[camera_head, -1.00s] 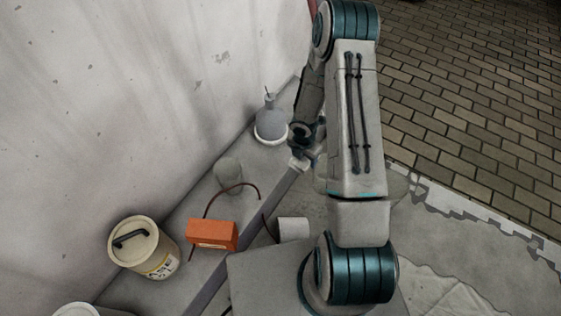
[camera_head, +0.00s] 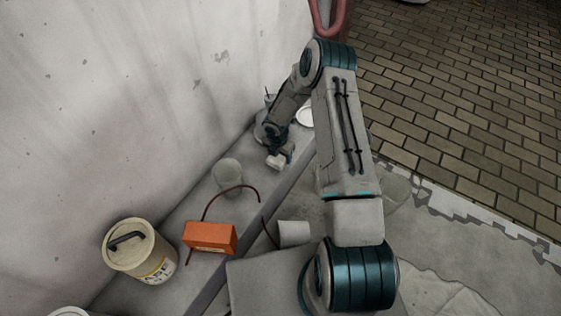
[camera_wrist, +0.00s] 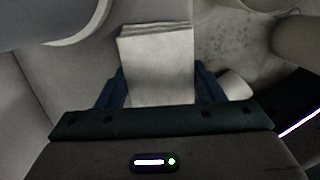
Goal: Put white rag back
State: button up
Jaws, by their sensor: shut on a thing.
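The white rag (camera_wrist: 157,55) is a folded, layered pale cloth. It sits between the two blue fingers of my gripper (camera_wrist: 160,88) in the wrist view, with its folded end sticking out past the fingertips. In the head view my gripper (camera_head: 280,157) hangs over the grey ledge by the wall, and a small pale patch of the rag (camera_head: 274,163) shows at its tip. The gripper is shut on the rag. It is right of a grey cup-like container (camera_head: 228,173) and apart from it.
An orange box (camera_head: 209,237) with a thin curved rod and a lidded cream bucket (camera_head: 141,251) stand nearer on the left. A grey flask (camera_head: 264,127) is partly behind my arm; a white round rim (camera_head: 305,116) shows beyond.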

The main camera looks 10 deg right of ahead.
aim_at(280, 160)
jog(key=shift+f+b, duration=0.75)
jog(key=shift+f, duration=1.1)
jog(key=shift+f, duration=0.15)
jog(key=o, duration=1.1)
